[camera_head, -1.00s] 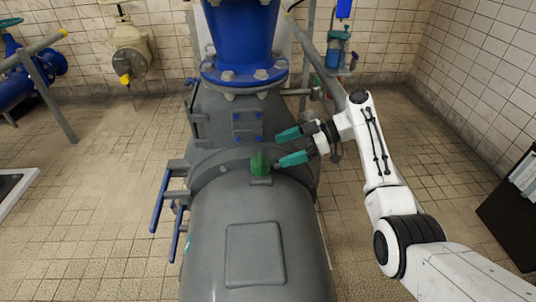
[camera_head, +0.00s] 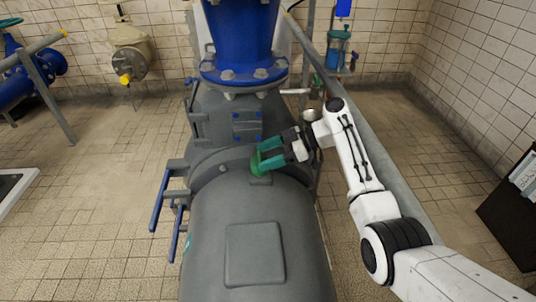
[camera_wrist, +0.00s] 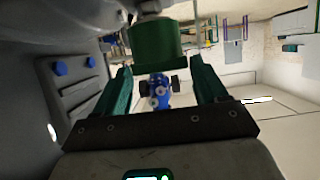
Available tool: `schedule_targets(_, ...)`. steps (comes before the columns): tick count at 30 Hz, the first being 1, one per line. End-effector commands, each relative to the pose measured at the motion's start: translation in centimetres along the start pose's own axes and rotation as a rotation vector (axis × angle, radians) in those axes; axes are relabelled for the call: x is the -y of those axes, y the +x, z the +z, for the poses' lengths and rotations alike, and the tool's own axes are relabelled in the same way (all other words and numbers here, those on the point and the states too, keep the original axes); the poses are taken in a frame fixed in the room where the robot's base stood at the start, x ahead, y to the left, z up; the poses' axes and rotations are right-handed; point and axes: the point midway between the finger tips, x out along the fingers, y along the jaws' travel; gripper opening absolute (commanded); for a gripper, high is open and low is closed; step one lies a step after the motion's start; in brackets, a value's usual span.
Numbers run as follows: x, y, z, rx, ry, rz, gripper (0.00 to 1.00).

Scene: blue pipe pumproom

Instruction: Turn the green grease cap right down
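The green grease cap (camera_head: 256,168) stands on top of the grey pump casing, partly hidden by my gripper in the head view. My gripper (camera_head: 263,157) reaches in from the right, its two teal fingers apart, with the tips at the cap. In the wrist view the cap (camera_wrist: 158,43) is a dark green cylinder at the top centre, on a pale metal stem. The fingers of my gripper (camera_wrist: 160,62) stand at the cap's left and right sides. They look open, with the cap between or just beyond the tips; whether either finger touches it is hard to tell.
The grey casing (camera_head: 255,255) fills the middle, with a blue pipe flange (camera_head: 244,72) behind the cap. Blue-handled brackets (camera_head: 160,200) stick out left of the casing. A grey slanted pipe (camera_head: 365,120) runs behind my arm.

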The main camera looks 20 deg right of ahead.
Motion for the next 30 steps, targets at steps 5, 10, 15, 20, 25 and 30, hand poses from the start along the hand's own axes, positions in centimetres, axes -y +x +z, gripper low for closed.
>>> schedule_targets(5,-0.01,-0.02,-0.01,0.0,0.0,0.0,0.54)
schedule_targets(10,-0.01,-0.02,-0.01,0.0,0.0,0.0,0.38)
schedule_targets(15,0.02,-0.04,-0.08,0.0,0.002,0.007,0.38)
schedule_targets(20,0.19,-0.09,-0.23,0.0,0.018,0.043,0.38)
schedule_targets(25,0.49,-0.12,-0.48,-0.001,0.053,0.129,0.38)
schedule_targets(30,0.9,-0.05,-0.61,0.0,0.106,0.258,0.38)
